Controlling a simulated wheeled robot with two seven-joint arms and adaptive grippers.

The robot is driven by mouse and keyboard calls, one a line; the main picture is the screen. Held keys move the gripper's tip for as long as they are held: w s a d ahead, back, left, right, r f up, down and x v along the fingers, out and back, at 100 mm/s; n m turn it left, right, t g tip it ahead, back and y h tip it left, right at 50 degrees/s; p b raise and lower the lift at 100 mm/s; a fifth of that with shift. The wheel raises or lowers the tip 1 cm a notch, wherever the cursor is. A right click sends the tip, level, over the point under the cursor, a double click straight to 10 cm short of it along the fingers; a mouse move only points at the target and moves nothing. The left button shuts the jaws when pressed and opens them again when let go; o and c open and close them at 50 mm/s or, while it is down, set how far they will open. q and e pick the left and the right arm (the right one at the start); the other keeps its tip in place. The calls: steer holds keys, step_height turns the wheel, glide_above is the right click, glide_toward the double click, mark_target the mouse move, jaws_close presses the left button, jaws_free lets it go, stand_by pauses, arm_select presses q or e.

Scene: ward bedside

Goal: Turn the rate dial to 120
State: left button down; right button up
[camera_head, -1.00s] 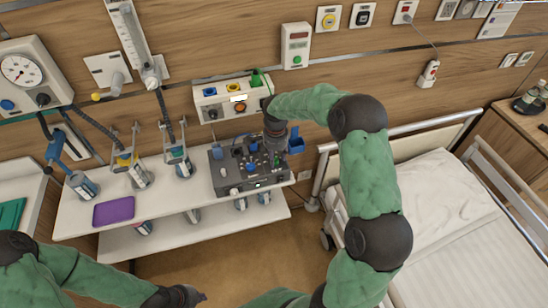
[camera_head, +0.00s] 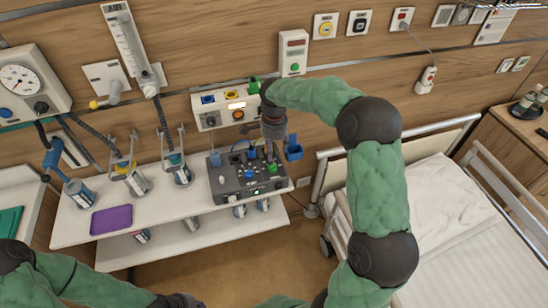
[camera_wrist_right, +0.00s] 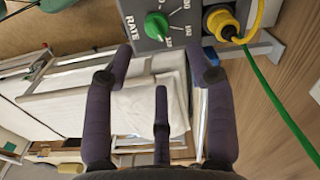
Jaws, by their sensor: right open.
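The green rate dial (camera_wrist_right: 157,25) sits on a grey panel marked RATE in the right wrist view. Its scale numbers are small and turned, so I cannot tell its exact setting. In the head view a green knob (camera_head: 272,169) shows near the right end of the dark control box (camera_head: 225,185). My right gripper (camera_head: 272,150) points down over that end of the box. In the right wrist view its open, empty fingers (camera_wrist_right: 160,50) are spread either side of the dial's line, with the dial beyond the tips. My left gripper (camera_head: 190,301) is low at the bottom edge; its fingers are unclear.
A yellow plug (camera_wrist_right: 222,24) with a cable stands close beside the dial, and a green cable (camera_wrist_right: 280,100) runs nearby. A wall unit (camera_head: 212,118) is behind my right wrist. A purple tray (camera_head: 111,219) lies on the shelf at left. The bed (camera_head: 450,200) is at right.

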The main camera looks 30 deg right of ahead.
steer(key=shift+r, duration=1.95)
steer(key=shift+f, duration=0.1)
